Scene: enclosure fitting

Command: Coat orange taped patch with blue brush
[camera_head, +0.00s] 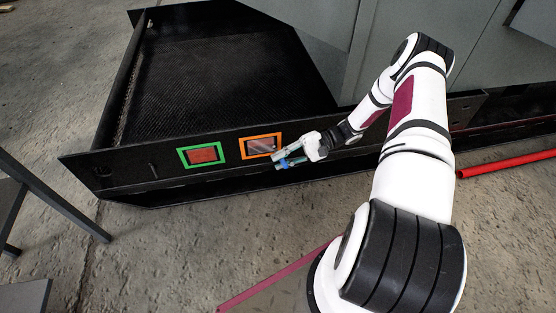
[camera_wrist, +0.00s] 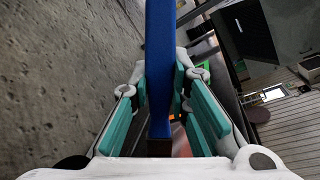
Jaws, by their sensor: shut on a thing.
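The orange taped patch (camera_head: 261,147) is on the front face of the dark metal panel (camera_head: 130,172). Inside its orange border the surface looks dark with greyish-pink areas. My gripper (camera_head: 284,160) is just right of and slightly below this patch in the head view. In the wrist view my gripper (camera_wrist: 158,110) has its teal pads shut on the blue brush (camera_wrist: 159,50), whose blue handle runs up through the middle. A bit of blue shows at the gripper in the head view. The bristles, and whether they touch the patch, cannot be made out.
A green taped patch (camera_head: 203,154) with a reddish inside lies left of the orange one. A dark mesh-floored tray (camera_head: 225,75) extends behind the panel. A dark metal leg frame (camera_head: 60,205) stands at left. A red bar (camera_head: 505,163) lies at right. Concrete floor (camera_head: 170,250) is open in front.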

